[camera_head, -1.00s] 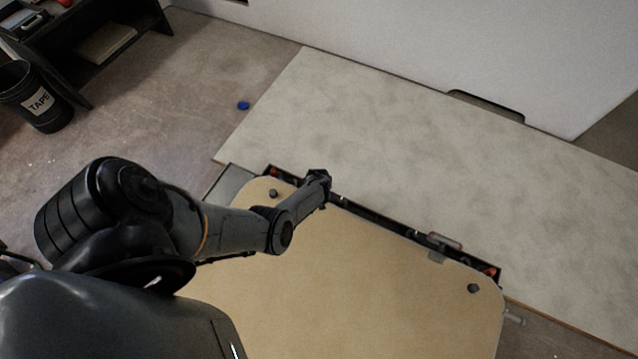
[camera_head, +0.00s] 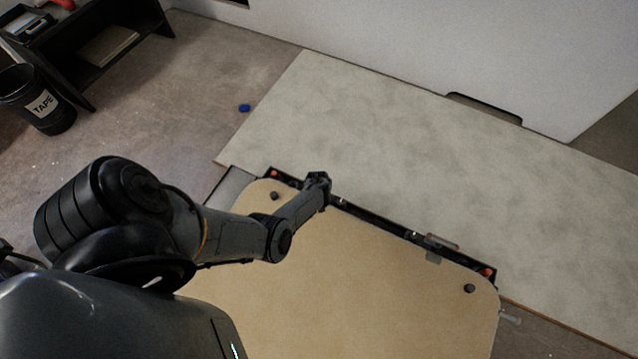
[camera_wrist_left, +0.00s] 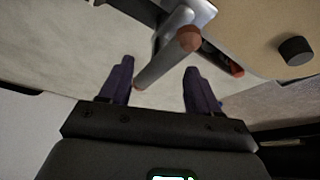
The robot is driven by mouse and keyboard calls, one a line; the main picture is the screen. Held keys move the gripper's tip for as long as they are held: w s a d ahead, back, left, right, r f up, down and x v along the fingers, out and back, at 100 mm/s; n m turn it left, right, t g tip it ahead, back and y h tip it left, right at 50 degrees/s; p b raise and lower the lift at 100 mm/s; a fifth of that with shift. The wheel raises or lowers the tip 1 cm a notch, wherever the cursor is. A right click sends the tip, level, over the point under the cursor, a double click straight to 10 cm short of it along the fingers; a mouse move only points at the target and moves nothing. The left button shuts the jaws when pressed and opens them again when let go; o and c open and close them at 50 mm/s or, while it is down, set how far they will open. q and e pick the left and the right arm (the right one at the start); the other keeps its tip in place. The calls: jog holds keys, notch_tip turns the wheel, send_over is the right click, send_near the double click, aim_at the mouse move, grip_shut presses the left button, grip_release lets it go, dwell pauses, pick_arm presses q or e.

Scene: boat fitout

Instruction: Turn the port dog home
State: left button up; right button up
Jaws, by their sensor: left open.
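A grey metal lever, seemingly the port dog (camera_wrist_left: 161,63), shows in the left wrist view beside the edge of a tan panel (camera_wrist_left: 250,28). It has a reddish round cap near its upper end and slants down to the left. My left gripper (camera_wrist_left: 157,78) is open, with its dark fingers on either side of the lever's lower end. Clear gaps show beside both fingers. In the head view my left gripper (camera_head: 318,181) is at the panel's far edge and hides the lever there. My right gripper is not in view.
The tan panel carries dark knobs, one at its right corner (camera_head: 469,288). A clear handle (camera_head: 511,318) sticks out at its right edge. A red-ended dark rail (camera_head: 385,225) runs along the far edge. A pale board (camera_head: 420,160) beyond is clear.

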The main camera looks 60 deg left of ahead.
pick_arm(q)
jog(key=p+v, duration=0.5)
jog(key=v, duration=0.2)
jog(key=shift+r, duration=0.3)
jog(key=shift+s+d, duration=0.1)
jog(key=shift+s, duration=0.1)
